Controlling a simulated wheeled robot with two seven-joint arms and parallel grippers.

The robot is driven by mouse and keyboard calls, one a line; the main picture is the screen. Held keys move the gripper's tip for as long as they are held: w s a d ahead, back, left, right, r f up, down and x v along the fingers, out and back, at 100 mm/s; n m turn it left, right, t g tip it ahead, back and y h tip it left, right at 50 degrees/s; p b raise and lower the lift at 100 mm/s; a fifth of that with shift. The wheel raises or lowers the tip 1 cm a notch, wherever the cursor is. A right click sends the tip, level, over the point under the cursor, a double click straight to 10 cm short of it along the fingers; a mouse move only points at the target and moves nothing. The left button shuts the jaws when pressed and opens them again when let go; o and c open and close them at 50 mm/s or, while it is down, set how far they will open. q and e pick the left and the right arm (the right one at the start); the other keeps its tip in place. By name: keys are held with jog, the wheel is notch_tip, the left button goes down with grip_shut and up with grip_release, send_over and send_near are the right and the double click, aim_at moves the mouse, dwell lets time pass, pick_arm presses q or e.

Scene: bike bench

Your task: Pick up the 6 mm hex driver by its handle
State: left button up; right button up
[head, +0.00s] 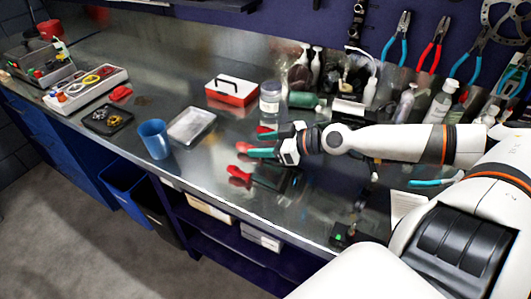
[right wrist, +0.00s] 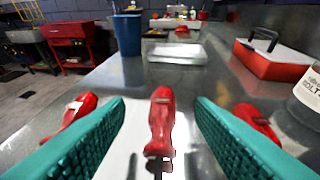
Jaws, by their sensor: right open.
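Several red-handled drivers are near my right gripper (head: 263,144). In the right wrist view the middle driver (right wrist: 161,112) has its handle between the two teal fingers, with a gap on each side. A left driver (right wrist: 76,108) and a right driver (right wrist: 256,120) lie outside the fingers, each partly hidden by one. In the head view, red handles show at the middle (head: 243,147) and nearer the bench front (head: 238,171). Size markings are unreadable, so I cannot tell which is the 6 mm. My right gripper is open and empty. My left gripper is out of view.
Beyond the drivers stand a silver tray (head: 191,126), a blue cup (head: 154,138) and a red box with a black handle (head: 231,90). A clear jar (head: 270,98) stands close behind my right gripper. Bottles crowd the back right of the bench.

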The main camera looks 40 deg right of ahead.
aim_at(249, 146)
jog(key=shift+w+a+f, duration=0.15)
jog(key=shift+w+f, duration=0.3)
jog(key=b, duration=0.2)
jog(key=w+f+b, duration=0.1)
jog(key=b, duration=0.1)
jog(key=shift+a+f, duration=0.25)
jog(key=shift+f, duration=0.05)
jog(key=shift+w+a+r+p, duration=0.15)
jog(key=shift+w+r+p, duration=0.15)
jog(key=shift+p, duration=0.25)
jog(key=shift+w+a+f+p, duration=0.25)
jog(key=shift+w+p, duration=0.1)
jog(key=shift+w, duration=0.05)
jog(key=shift+w+a+f, duration=0.15)
jog(key=shift+f, duration=0.05)
grip_shut()
